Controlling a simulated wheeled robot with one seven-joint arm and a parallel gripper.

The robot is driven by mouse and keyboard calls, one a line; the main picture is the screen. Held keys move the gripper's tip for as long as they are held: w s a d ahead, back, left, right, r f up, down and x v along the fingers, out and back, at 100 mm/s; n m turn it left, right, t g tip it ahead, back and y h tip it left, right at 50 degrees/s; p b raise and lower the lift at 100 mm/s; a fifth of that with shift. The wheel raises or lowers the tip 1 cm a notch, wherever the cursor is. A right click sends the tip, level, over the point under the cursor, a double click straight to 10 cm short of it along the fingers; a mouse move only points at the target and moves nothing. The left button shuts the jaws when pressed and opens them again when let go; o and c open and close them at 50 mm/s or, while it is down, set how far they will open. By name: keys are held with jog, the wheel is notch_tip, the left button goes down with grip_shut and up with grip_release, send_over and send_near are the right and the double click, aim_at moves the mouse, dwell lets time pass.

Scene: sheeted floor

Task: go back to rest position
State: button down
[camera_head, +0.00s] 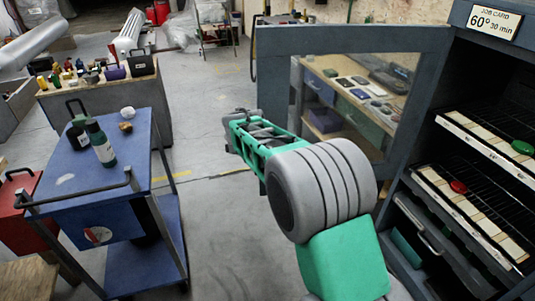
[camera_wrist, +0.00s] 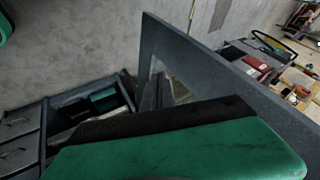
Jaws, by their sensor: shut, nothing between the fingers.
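My gripper (camera_head: 232,130) is at the far end of my green and grey arm, in the middle of the head view. It is held in the air over the grey floor, left of the open cabinet door (camera_head: 268,75). Its fingers are small and partly hidden there, with no object visible in them. In the wrist view a wide green and black part, which seems to be my own gripper body, fills the bottom. The door's frame (camera_wrist: 215,70) runs diagonally close behind it.
The cabinet (camera_head: 412,195) on the right has wire racks holding a red item (camera_head: 458,187) and a green item (camera_head: 522,147). A blue trolley (camera_head: 75,190) with a dark green bottle (camera_head: 100,145) stands left. A cluttered workbench (camera_head: 110,100) is behind it. Floor between trolley and arm is clear.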

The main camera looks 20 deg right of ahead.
jog(key=w+a+v, duration=0.1)
jog(key=v, duration=0.7)
jog(key=s+a+f+n+g+y, duration=0.2)
jog(key=s+a+f+n, duration=0.1)
jog(key=s+f+n, duration=0.4)
jog(key=s+a+f+n+g+y, duration=0.1)
jog(key=s+a+f+n+g, duration=0.25)
jog(key=s+f+n, duration=0.4)
jog(key=s+r+n+y+p, duration=0.1)
jog(key=s+r+n+y, duration=0.3)
jog(key=s, duration=1)
notch_tip(320, 180, up, 6)
jog(key=d+m+t+h+p, duration=0.1)
jog(key=m+t+h, duration=0.1)
jog(key=shift+w+d+r+t+h, duration=0.2)
jog(key=shift+w+d+t+h, duration=0.1)
jog(key=shift+w+t, duration=0.05)
